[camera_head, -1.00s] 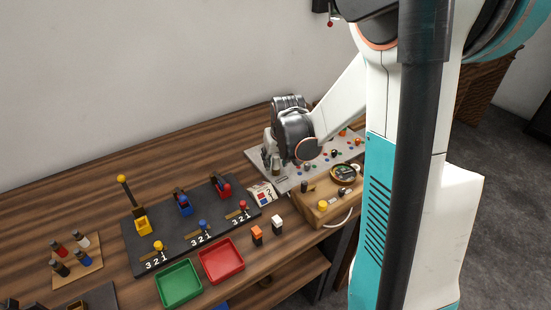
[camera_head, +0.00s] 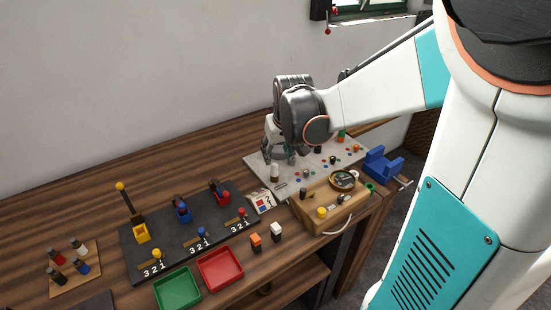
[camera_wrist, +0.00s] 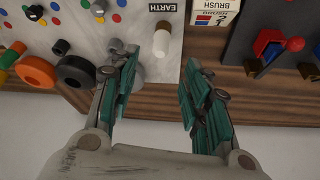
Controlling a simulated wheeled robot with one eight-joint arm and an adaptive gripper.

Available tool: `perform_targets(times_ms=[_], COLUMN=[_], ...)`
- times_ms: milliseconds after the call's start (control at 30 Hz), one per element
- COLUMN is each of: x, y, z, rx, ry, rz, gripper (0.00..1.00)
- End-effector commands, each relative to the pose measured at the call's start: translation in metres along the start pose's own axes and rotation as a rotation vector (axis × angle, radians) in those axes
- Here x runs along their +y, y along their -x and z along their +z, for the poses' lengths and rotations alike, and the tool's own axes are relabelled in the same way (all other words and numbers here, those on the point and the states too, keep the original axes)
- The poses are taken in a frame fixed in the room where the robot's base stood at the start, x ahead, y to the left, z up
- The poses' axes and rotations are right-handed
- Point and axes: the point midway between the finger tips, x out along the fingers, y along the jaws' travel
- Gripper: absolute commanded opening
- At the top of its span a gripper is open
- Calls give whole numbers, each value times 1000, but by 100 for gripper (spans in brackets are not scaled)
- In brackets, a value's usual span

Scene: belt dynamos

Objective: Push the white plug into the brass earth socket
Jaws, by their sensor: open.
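The white plug (camera_wrist: 161,43) stands on the grey panel (camera_wrist: 190,12) beside the printed word EARTH; it also shows as a small pale upright peg in the head view (camera_head: 275,173). A brown, brass-like piece (camera_wrist: 163,25) adjoins its end nearer the label. I cannot tell how deep the plug sits in it. My gripper (camera_wrist: 155,62) is open and empty, its teal fingers spread, with the plug beyond the gap between the tips and apart from them. In the head view my gripper (camera_head: 281,154) is just behind the plug, over the panel's rear left part.
A wooden block with a dial (camera_head: 343,180) stands right of the plug, and a blue holder (camera_head: 382,163) farther right. The black lever board (camera_head: 190,228) is at left, with a red tray (camera_head: 220,269) and green tray (camera_head: 177,288) in front. The rear tabletop is clear.

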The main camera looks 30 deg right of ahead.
Motion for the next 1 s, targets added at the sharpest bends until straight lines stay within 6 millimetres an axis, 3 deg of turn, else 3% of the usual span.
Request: perform_targets(times_ms=[100, 300, 1000], x=[0, 0, -1], y=[16, 30, 33], z=[0, 0, 2], rx=[0, 0, 0], ry=[0, 0, 1], rz=[0, 0, 0], gripper=[43, 43, 43])
